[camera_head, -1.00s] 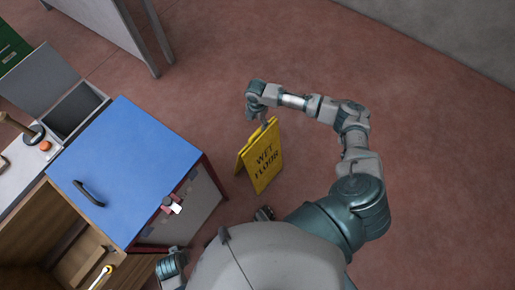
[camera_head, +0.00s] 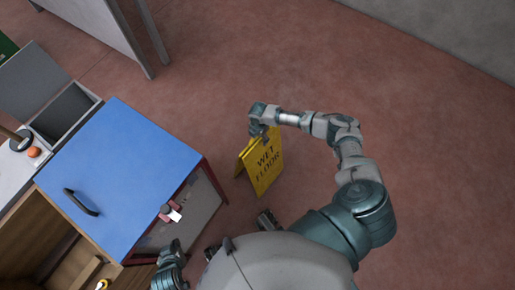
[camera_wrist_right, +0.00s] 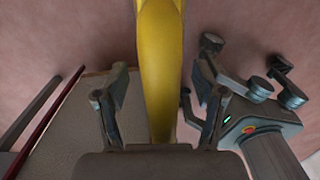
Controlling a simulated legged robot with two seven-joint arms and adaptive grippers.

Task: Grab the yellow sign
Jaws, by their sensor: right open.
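The yellow sign (camera_head: 263,168), reading "WET FLOOR", stands upright as an A-frame on the floor, right of the blue-topped cabinet. My right gripper (camera_head: 262,136) is at its top edge and covers part of it in the head view. In the right wrist view, the open fingers of my right gripper (camera_wrist_right: 161,100) are on either side of the yellow sign (camera_wrist_right: 160,60), with gaps visible on both sides. At the bottom left of the head view is a teal and grey part of my left arm, by my left gripper (camera_head: 172,258); its fingers are not clear.
The blue-topped cabinet (camera_head: 125,170) with a black handle stands left of the sign. An open wooden compartment (camera_head: 35,245) and a grey bin (camera_head: 65,112) are farther left. A grey panel (camera_head: 105,35) stands at the back. The floor right of the sign is clear.

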